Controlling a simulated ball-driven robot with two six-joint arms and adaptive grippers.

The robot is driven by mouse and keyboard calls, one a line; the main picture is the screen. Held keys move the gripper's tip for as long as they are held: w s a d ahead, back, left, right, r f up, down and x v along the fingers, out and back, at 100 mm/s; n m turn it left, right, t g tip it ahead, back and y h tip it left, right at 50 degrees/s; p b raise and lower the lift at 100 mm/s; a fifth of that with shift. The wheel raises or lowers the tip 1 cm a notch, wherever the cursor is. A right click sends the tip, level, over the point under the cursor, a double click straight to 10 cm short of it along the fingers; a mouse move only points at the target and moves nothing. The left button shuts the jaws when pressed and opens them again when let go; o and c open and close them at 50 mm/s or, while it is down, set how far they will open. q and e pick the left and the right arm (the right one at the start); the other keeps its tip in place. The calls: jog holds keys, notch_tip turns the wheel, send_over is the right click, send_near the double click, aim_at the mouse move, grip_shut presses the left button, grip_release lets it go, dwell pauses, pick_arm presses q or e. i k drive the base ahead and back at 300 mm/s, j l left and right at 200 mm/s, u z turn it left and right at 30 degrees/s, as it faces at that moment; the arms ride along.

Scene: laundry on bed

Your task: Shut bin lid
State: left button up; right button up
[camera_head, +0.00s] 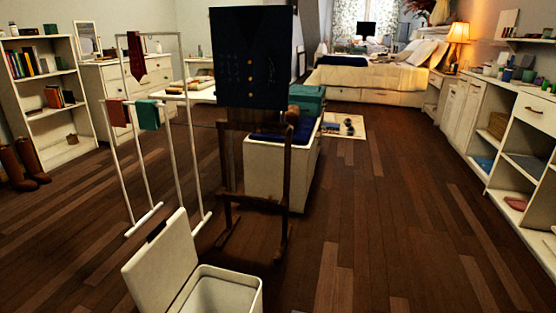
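A white bin (222,292) stands at the bottom of the head view, left of the middle. Its lid (162,262) is open, tilted up and leaning to the left. A small dark patch shows at the lid's top edge. The bin's pale inside is partly visible, and its lower part is cut off by the frame edge. Neither my left nor my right gripper is in view.
A white clothes rack (186,150) stands behind the bin, with a dark wooden stand (286,190) holding a dark garment beside it. A white chest (262,178) is behind that stand. Wooden floor (400,230) is clear to the right, up to white shelves (500,165).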

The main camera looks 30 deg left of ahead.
aim_at(154, 277)
jog(key=u, duration=1.85)
